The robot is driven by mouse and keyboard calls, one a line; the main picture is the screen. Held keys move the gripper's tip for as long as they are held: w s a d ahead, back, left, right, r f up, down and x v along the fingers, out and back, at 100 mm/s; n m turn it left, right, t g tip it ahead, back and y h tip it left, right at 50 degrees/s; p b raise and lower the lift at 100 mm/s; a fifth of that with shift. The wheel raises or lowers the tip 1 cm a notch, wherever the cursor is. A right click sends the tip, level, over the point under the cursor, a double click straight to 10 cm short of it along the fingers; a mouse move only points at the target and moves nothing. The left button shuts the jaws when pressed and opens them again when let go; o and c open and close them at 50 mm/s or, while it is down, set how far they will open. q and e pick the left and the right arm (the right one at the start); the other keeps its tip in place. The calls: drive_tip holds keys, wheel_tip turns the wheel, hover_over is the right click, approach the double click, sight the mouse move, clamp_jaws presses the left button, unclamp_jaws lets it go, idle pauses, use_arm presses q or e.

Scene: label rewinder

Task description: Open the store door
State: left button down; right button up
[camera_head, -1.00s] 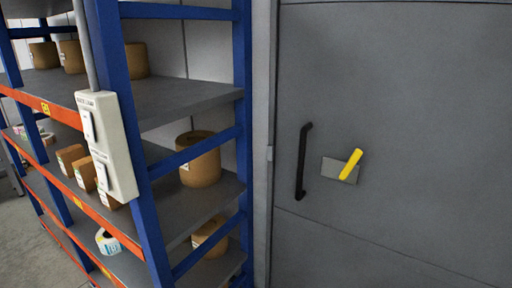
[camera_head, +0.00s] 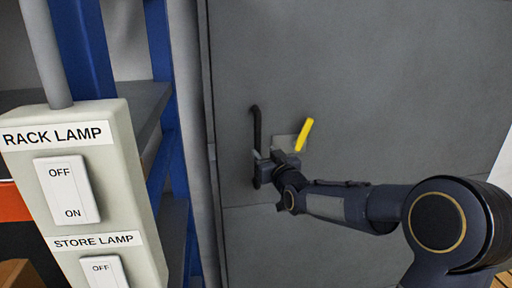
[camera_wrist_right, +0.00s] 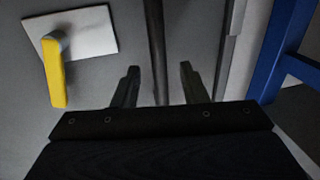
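The grey store door (camera_head: 370,80) fills the middle and right of the head view and looks closed. Its upright black bar handle (camera_head: 257,124) is near its left edge. A yellow lever (camera_head: 304,134) on a grey plate is right of the handle, tilted up to the right. My right gripper (camera_head: 263,160) is at the handle's lower part. In the right wrist view the gripper (camera_wrist_right: 160,78) is open, with the black bar (camera_wrist_right: 156,45) between its fingers and gaps on both sides. The yellow lever (camera_wrist_right: 54,72) also shows there. My left gripper is out of view.
A cream switch box (camera_head: 120,180) labelled RACK LAMP and STORE LAMP stands close at the left. Behind it is a blue-framed rack (camera_head: 160,60) with grey shelves, beside the door's left edge. The door face right of the lever is clear.

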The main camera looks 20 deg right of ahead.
sight(259, 146)
drive_tip(key=w, duration=0.2)
drive_tip(key=w+p, duration=0.1)
drive_tip(key=w, duration=0.3)
drive_tip(key=shift+w+d, duration=0.3)
drive_tip(key=shift+w, duration=0.1)
clamp_jaws()
